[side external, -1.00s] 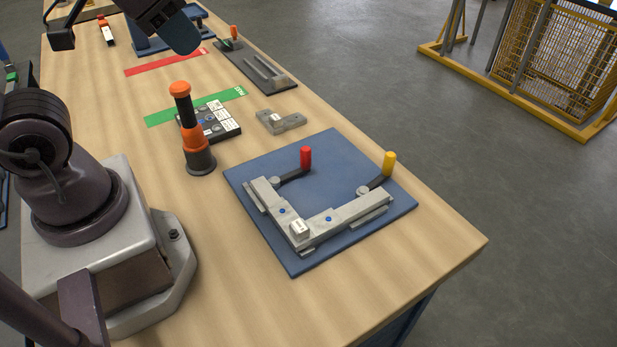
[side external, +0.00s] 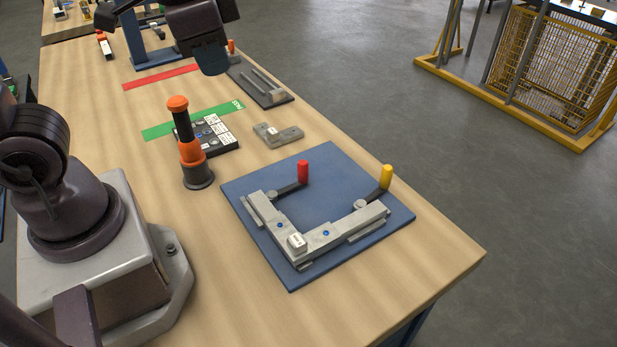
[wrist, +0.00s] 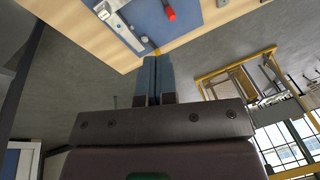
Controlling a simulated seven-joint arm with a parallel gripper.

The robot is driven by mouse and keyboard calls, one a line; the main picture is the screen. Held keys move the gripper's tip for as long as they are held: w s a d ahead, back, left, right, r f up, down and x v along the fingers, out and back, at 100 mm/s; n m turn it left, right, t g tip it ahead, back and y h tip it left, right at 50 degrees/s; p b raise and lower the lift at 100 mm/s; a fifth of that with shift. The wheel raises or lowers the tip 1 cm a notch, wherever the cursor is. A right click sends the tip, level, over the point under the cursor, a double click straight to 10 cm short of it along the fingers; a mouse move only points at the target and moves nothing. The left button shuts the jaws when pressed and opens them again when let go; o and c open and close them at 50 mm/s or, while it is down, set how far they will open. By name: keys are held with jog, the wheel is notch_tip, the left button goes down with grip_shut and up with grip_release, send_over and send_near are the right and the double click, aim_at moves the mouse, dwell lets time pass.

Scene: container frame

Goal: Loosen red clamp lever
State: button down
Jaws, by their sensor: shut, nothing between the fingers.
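The red clamp lever (side external: 303,172) has an upright red grip on a dark arm. It is mounted on the far left bar of the grey L-shaped frame (side external: 330,234). A second clamp lever with a yellow grip (side external: 387,177) is at the frame's right end. The frame lies on a blue plate (side external: 250,240). In the wrist view my gripper (wrist: 157,60) is shut and empty, its two blue fingers together. The red lever (wrist: 168,14) shows beyond the fingertips at the top, apart from them. The yellow grip (wrist: 157,51) is partly hidden behind the fingertips.
An orange-and-black post (side external: 191,150) stands left of the plate. A dark labelled box (side external: 215,138) and a grey bracket (side external: 278,135) lie behind it. Bare wood surrounds the plate's front. A yellow cage (side external: 550,70) stands on the floor at the right.

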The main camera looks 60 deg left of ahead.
jog(key=w+d+f+m+g+y, duration=0.4)
jog(key=w+f+m+y, duration=0.35)
jog(key=w+f, duration=0.3)
jog(key=m+t+y, duration=0.4)
jog(key=m+y, duration=0.1)
jog(key=m, duration=0.4)
send_near(306, 172)
jog(key=v, duration=0.2)
jog(key=shift+d+r, duration=0.1)
jog(key=shift+d, duration=0.3)
jog(key=shift+w+a, duration=0.1)
jog(key=shift+a, duration=0.05)
jog(key=x, duration=0.9)
jog(key=shift+a, duration=0.35)
jog(key=shift+g, duration=0.3)
